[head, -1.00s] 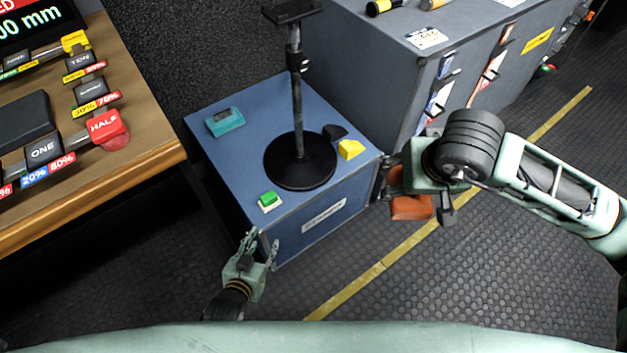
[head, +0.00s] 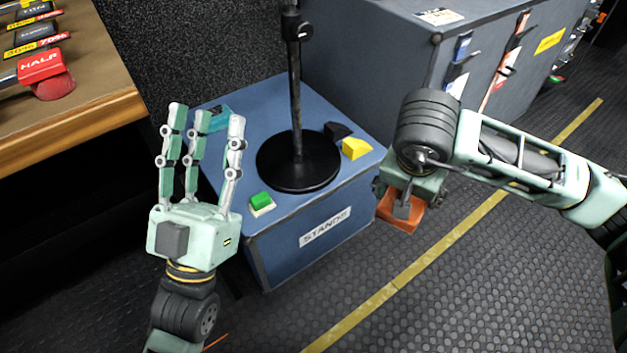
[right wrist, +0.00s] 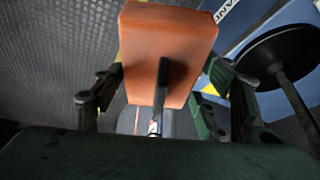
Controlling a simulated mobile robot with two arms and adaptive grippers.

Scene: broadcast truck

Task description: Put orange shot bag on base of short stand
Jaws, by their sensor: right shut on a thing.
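The orange shot bag (head: 397,219) hangs under my right gripper (head: 405,198), just right of the blue box's edge. In the right wrist view the orange bag (right wrist: 160,45) sits between the fingers of my right gripper (right wrist: 165,82), which is shut on it. The short stand has a round black base (head: 285,172) lying flat on the blue box, with a dark pole (head: 295,95) rising from it; its top is out of the head view. The bag is apart from the base. My left gripper (head: 205,116) is raised, open and empty, left of the base.
The blue box (head: 290,250) is labelled STANDS. A grey cabinet (head: 385,70) stands behind; a wooden counter (head: 95,85) is left.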

